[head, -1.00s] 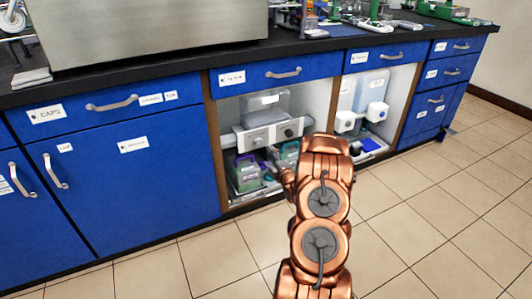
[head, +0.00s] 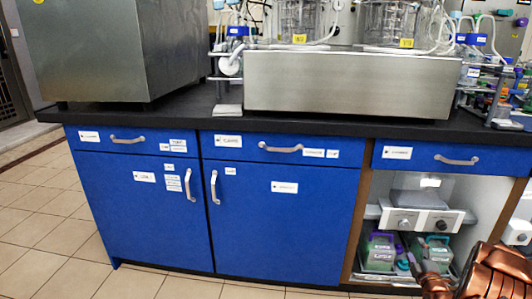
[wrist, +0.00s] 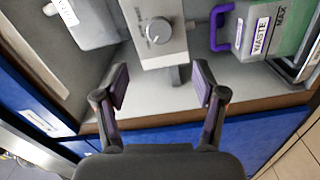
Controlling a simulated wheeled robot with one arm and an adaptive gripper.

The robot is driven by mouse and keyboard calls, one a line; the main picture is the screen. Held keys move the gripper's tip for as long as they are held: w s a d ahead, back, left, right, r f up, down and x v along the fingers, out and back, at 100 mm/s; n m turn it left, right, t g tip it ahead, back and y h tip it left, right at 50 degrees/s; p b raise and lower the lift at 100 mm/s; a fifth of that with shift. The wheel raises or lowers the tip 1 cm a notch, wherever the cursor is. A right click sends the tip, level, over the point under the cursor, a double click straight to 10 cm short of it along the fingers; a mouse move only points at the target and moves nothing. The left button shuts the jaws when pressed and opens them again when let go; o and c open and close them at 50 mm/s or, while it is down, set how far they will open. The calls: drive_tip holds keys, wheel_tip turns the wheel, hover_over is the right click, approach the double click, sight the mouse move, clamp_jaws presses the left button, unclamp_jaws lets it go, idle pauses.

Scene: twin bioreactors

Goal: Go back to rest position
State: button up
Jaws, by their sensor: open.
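My gripper (wrist: 161,84) is open in the wrist view, its two dark fingers spread with nothing between them. It is in front of the open cupboard bay, facing a grey unit with a round knob (wrist: 158,30).
The bay sits under a black counter (head: 190,118) beside blue cupboards (head: 285,220). Tiled floor (head: 40,235) is free at the left.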

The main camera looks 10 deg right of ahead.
drive_tip(key=w+a+r+m+g+p, duration=0.1)
drive_tip(key=a+r+g+p, duration=0.1)
drive_tip(key=a+r+p, duration=0.45)
drive_tip(key=w+a+r+m+g+y+p, duration=0.1)
drive_tip(key=a+r+m+g+p, duration=0.15)
drive_tip(key=r, duration=0.65)
drive_tip(key=w+a+r+m+g+p, duration=0.1)
drive_tip(key=a+r+g+p, duration=0.25)
drive_tip(key=r+p, duration=0.3)
drive_tip(key=s+a+r+m+g+y+p, duration=0.1)
drive_tip(key=s+a+r+p, duration=0.1)
drive_tip(key=a+r, duration=0.25)
drive_tip(key=s+a+r+m+g+p, duration=0.1)
drive_tip(key=s+a+r+p, duration=0.2)
drive_tip(key=a+r, duration=0.15)
drive_tip(key=s+a+r+m+g+y+p, duration=0.1)
drive_tip(key=s+a+r+g+p, duration=0.2)
drive_tip(key=s+a+r+p, duration=0.3)
drive_tip(key=s+a+r+m+g+y+p, duration=0.1)
drive_tip(key=s+a+r+p, duration=0.4)
drive_tip(key=s+a+r, duration=0.6)
drive_tip(key=s+a+r+m+g+y+p, duration=0.1)
drive_tip(key=s+a+r+m+g+p, duration=0.2)
drive_tip(key=s, duration=1.5)
drive_tip(key=a+r+g+p, duration=0.1)
drive_tip(key=a+r+p, duration=0.2)
drive_tip(key=a+r, duration=0.3)
drive_tip(key=shift+a+r+g+y+p, duration=0.15)
drive_tip(key=shift+g+y+p, duration=0.2)
drive_tip(key=shift+g+y, duration=0.05)
